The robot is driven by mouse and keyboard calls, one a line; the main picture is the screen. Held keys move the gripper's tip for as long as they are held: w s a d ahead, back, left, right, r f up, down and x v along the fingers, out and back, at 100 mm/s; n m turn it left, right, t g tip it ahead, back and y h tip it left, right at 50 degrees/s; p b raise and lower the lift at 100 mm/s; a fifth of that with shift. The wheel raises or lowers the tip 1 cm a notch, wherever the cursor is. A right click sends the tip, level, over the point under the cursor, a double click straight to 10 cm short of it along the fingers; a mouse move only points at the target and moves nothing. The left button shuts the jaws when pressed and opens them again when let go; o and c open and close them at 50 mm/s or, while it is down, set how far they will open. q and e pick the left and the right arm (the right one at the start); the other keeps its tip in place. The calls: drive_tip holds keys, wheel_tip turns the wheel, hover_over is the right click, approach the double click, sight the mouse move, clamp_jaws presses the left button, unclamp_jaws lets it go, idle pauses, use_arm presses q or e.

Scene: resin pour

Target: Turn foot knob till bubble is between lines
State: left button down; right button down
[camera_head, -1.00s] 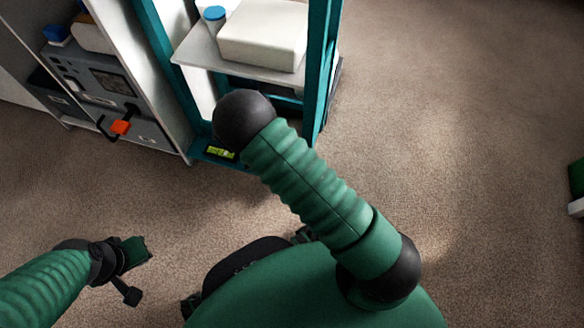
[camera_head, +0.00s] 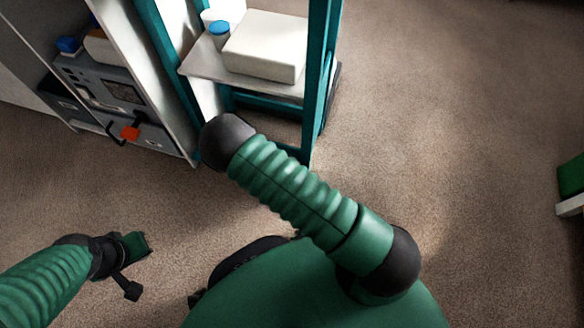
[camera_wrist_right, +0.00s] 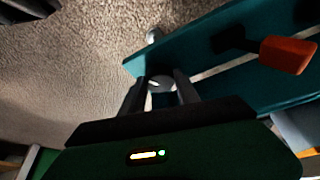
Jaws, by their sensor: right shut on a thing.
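In the right wrist view, my right gripper (camera_wrist_right: 160,92) is shut on a small pale grey, round foot knob (camera_wrist_right: 161,84) beside a teal beam (camera_wrist_right: 215,50). The fingers stand on either side of the knob and hide parts of it. In the head view, the teal frame (camera_head: 321,70) stands at the top centre, and my right arm covers its lower left part. The level's bubble and lines do not show in either current view. My left gripper (camera_head: 134,266) hangs over the carpet at the lower left, apart from everything; its jaw opening is unclear.
A grey shelf (camera_head: 205,68) in the frame carries a white box (camera_head: 264,50) and a blue-capped container (camera_head: 219,30). Open carpet (camera_head: 450,130) lies to the right.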

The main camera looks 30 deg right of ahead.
drive_tip(key=n+p, duration=0.2)
drive_tip(key=n+t+y+p, duration=0.1)
drive_tip(key=n+p, duration=0.1)
drive_tip(key=n, duration=0.1)
drive_tip(key=n+t+y+p, duration=0.1)
drive_tip(key=n+p, duration=0.1)
drive_tip(key=p, duration=0.1)
drive_tip(key=shift+s+d+r, duration=0.15)
drive_tip(key=shift+d+r, duration=0.1)
drive_tip(key=n+y+p, duration=0.1)
drive_tip(key=n+p, duration=0.1)
drive_tip(key=n, duration=0.1)
drive_tip(key=shift+f+t, duration=0.1)
drive_tip(key=shift+t, duration=0.2)
drive_tip(key=shift+f+n+y+p, duration=0.1)
drive_tip(key=shift+n+y+p, duration=0.3)
drive_tip(key=shift+n+p, duration=0.5)
drive_tip(key=shift+f+n, duration=0.1)
drive_tip(key=shift+n, duration=0.2)
drive_tip(key=c, duration=0.9)
unclamp_jaws()
